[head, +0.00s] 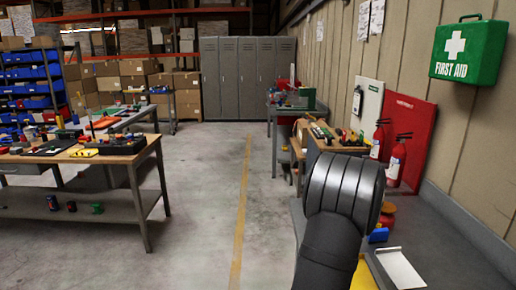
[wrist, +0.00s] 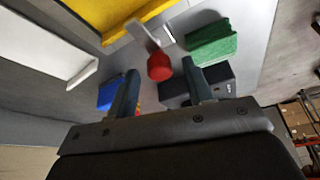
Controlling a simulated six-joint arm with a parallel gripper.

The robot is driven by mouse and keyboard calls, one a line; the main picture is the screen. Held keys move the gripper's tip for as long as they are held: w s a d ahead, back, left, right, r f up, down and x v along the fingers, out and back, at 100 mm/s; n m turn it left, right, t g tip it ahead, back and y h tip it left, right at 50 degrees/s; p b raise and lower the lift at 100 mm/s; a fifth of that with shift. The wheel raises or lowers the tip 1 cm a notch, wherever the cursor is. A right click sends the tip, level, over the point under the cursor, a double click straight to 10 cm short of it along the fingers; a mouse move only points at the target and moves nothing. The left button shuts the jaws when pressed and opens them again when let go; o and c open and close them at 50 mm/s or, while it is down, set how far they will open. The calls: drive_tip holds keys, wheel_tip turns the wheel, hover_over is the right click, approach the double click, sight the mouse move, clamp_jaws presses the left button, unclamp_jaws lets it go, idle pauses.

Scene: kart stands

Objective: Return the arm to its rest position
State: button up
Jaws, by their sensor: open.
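My gripper (wrist: 160,78) shows in the wrist view with its two dark fingers spread apart and nothing held between them. Beyond the fingertips a rounded red thing (wrist: 159,67) lies in line with the gap, apart from the fingers as far as I can see. In the head view, my dark arm rises at the lower right over the grey workbench (head: 450,235). The gripper itself is hidden there behind the arm.
In the wrist view are a green block (wrist: 212,46), a blue block (wrist: 108,95), a yellow tray (wrist: 128,18) and a white panel (wrist: 45,45). In the head view, fire extinguishers (head: 396,160) stand by the wall at right. The aisle floor (head: 215,215) is clear.

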drive_tip(key=shift+w+a+m+g+h, duration=0.15)
drive_tip(key=shift+m+h, duration=0.3)
drive_tip(key=shift+m, duration=0.8)
drive_tip(key=shift+s+d+m+g+h, duration=0.1)
drive_tip(key=shift+m+g+h, duration=0.25)
drive_tip(key=shift+m, duration=0.9)
